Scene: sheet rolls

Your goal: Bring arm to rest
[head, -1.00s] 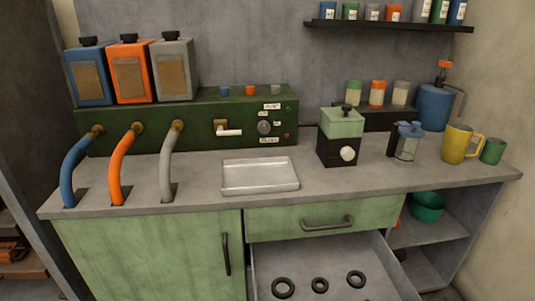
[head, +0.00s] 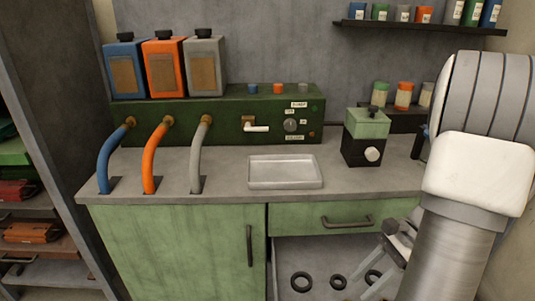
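My arm (head: 470,180) rises at the right of the head view, a large white and grey link close to the camera. My gripper (head: 370,285) shows at the lower right, partly behind that link. Its two grey fingers are spread apart and point down to the left, over the open drawer (head: 285,252). I see nothing held between them. Several black rings lie in the drawer, among them one (head: 301,282) at the left and one (head: 338,282) in the middle. Another ring is partly covered by the fingers.
The counter (head: 225,180) carries a shallow metal tray (head: 285,185), a green-topped grinder (head: 366,135) and a green machine (head: 225,115) with three hoses. Three canisters stand on the machine. A shelf (head: 420,27) hangs above. My arm hides the counter's right end. Shelving stands at far left.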

